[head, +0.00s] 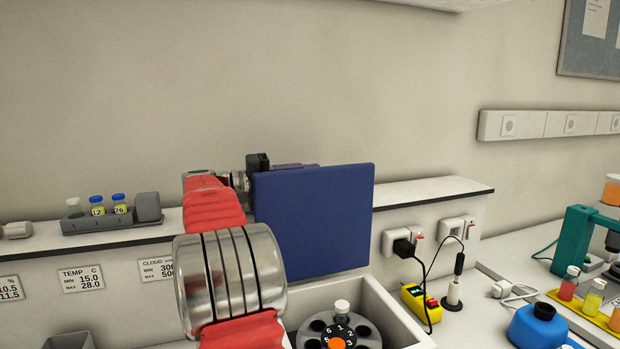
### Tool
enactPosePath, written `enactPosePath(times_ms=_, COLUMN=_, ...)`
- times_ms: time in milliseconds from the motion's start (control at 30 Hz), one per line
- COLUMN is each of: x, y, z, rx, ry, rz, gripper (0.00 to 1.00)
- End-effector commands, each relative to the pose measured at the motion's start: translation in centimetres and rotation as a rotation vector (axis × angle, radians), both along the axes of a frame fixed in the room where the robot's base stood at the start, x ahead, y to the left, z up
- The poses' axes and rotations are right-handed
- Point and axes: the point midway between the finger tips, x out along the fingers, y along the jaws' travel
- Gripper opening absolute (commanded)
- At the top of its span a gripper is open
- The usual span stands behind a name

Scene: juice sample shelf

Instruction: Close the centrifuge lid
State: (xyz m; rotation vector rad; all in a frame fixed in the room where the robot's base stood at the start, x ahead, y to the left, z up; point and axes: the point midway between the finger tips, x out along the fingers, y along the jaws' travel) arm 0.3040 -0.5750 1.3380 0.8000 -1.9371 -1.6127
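The centrifuge (395,312) is a light grey box at the bottom middle. Its blue lid (320,220) stands open, roughly upright at the back of the box. Inside is a dark rotor (312,326) with numbered places, an orange centre and one white-capped tube (342,307). My arm rises in front, left of the lid. My gripper (258,163) is at the lid's upper left edge, with a black part showing there. Its fingers are mostly hidden behind the lid, so I cannot tell their opening or whether they touch it.
A shelf (430,191) runs along the wall behind, with a grey rack (110,220) of small vials at left. Right of the centrifuge are a yellow device (421,303) with a black cable, a blue bottle (538,328), a yellow rack of tubes (592,314) and a teal microscope (578,240).

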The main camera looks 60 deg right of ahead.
Motion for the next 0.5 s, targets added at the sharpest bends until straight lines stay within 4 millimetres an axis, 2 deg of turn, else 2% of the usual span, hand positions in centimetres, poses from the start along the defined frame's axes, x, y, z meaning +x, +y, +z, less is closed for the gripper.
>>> enactPosePath(times_ms=367, x=-0.53, y=-0.53, z=0.01, rx=0.000, ry=0.000, rz=0.001, gripper=0.29)
enactPosePath(times_ms=500, x=-0.52, y=-0.51, z=0.01, rx=0.000, ry=0.000, rz=0.001, gripper=0.22)
